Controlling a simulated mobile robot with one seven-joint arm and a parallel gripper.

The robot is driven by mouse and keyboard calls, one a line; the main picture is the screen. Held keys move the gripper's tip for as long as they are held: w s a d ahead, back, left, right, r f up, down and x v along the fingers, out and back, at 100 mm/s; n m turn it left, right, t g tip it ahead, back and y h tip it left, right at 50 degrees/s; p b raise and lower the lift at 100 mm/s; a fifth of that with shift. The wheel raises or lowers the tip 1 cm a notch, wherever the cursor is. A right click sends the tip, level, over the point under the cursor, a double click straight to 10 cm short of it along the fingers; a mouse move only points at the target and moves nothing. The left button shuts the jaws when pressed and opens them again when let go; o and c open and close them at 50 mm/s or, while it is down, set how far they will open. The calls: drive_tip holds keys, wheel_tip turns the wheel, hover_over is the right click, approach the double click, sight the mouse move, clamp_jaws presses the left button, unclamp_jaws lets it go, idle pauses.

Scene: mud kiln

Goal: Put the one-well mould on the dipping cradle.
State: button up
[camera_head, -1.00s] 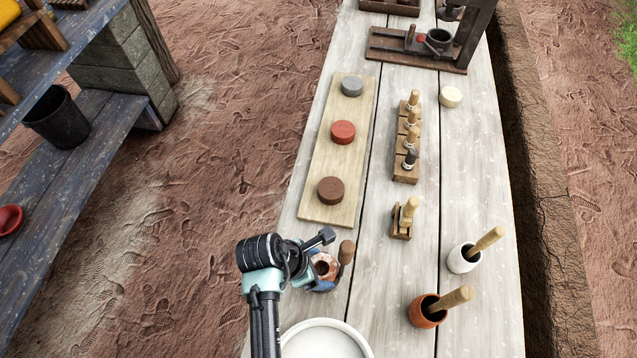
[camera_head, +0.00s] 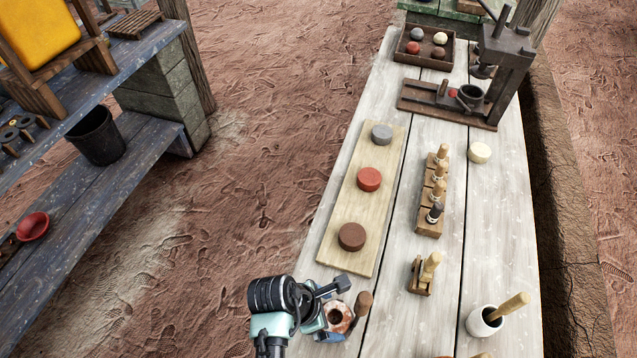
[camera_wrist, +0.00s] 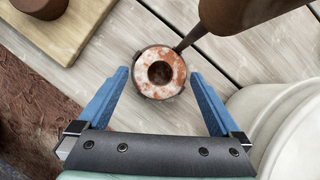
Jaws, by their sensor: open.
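A round block with mottled white and rust-red top and one dark round well, apparently the one-well mould (camera_head: 339,318), stands on the plank table. In the wrist view the mould (camera_wrist: 171,91) sits in a dark rim, with a wooden handle (camera_wrist: 235,14) rising beside it at upper right. My gripper (camera_wrist: 158,73) is open, its blue fingertips on either side of the mould with gaps showing; it also shows in the head view (camera_head: 326,327). I cannot surely tell the dipping cradle; a small wooden stand (camera_head: 417,284) with an upright wooden piece lies to the right.
A pale board (camera_head: 344,262) bears grey, red and brown discs. A rack (camera_head: 429,226) of wooden-handled tools, a cream disc (camera_head: 480,153), a white pot (camera_head: 480,323), a press (camera_head: 508,75) and a tray (camera_head: 403,55) share the table. A white vessel (camera_wrist: 275,115) stands close at right.

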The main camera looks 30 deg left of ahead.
drive_tip(key=v, duration=1)
drive_tip(key=shift+s+a+r, duration=0.15)
drive_tip(key=shift+a+r, duration=0.05)
drive_tip(key=w+a+r+m+t+y, duration=0.2)
drive_tip(key=w+r+m+t+y, duration=0.3)
drive_tip(key=w+r, duration=0.6)
drive_tip(key=w+d+r+m+t, duration=0.25)
drive_tip(key=w+r+m, duration=0.25)
drive_tip(key=r, duration=0.6)
drive_tip(key=w+d+r+m+t, duration=0.1)
drive_tip(key=w+r+m+t, duration=0.35)
drive_tip(key=r, duration=0.75)
drive_tip(key=s+d+r+m+t, duration=0.1)
drive_tip(key=d+r+m+t, duration=0.2)
drive_tip(key=r, duration=0.5)
drive_tip(key=d+r+m+t, duration=0.2)
drive_tip(key=d+r+m, duration=0.15)
drive_tip(key=r, duration=0.35)
drive_tip(key=s+d+r+m+t+h, duration=0.1)
drive_tip(key=s+d+r+m+t, duration=0.2)
drive_tip(key=s+r, duration=0.2)
drive_tip(key=s+d+r+m+t+h, duration=0.1)
drive_tip(key=s+d+r+m+t, duration=0.2)
drive_tip(key=r, duration=0.8)
drive_tip(key=shift+s+d+m+t, duration=0.2)
drive_tip(key=shift+s+m+t, duration=0.25)
drive_tip(key=shift+s, duration=0.7)
